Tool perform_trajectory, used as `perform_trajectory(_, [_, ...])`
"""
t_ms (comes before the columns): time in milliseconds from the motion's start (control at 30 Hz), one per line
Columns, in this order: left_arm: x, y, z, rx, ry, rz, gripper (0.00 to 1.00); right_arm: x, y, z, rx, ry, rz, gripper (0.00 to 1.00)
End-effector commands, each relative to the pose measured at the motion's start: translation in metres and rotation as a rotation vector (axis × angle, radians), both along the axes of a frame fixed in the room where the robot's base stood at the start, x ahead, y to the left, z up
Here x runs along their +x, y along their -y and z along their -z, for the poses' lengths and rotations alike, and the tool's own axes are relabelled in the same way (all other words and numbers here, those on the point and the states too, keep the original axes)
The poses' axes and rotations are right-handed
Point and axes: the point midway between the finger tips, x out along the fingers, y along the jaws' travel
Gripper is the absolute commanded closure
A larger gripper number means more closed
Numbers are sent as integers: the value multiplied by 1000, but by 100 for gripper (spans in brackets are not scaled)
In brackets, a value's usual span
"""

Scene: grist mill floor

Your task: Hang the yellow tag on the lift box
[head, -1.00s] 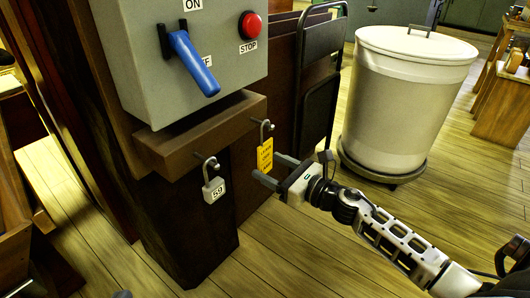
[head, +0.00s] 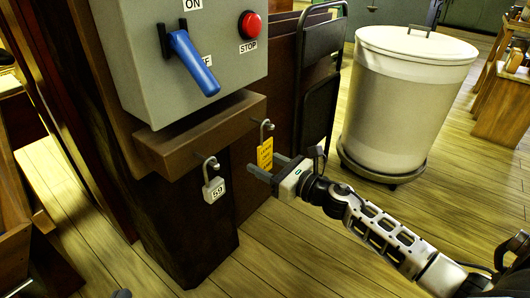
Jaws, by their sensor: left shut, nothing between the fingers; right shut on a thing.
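The grey lift box (head: 135,70) has a blue lever (head: 193,62) and a red STOP button (head: 249,24). A brown ledge (head: 205,140) below it carries two hooks. The yellow tag (head: 265,154) is upright at the right hook (head: 266,127), its top at the hook's loop; I cannot tell whether the hook bears it. My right gripper (head: 263,167) comes in from the right and is shut on the tag's lower part. A small grey tip at the bottom edge looks like my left gripper (head: 121,294), mostly out of frame.
A grey padlock marked 59 (head: 214,189) hangs on the left hook, close to my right fingers. A dark folded chair (head: 319,100) leans behind the post. A white lidded bin (head: 400,100) stands at right. The floor in front is clear.

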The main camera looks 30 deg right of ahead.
Motion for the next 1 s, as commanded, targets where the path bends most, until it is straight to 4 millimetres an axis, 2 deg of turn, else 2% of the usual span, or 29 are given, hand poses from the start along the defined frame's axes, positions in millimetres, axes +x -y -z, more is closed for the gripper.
perform_trajectory(500, [0, 0, -13, -2, 1, -1, 100, 0, 0, -16, -1, 0, 0, 72])
perform_trajectory(833, [1, 0, -13, -2, 0, -2, 100, 0, 0, -15, -1, 0, 0, 72])
perform_trajectory(1000, [1, 0, -11, -2, 0, -2, 100, -7, 3, -14, 0, -1, 1, 72])
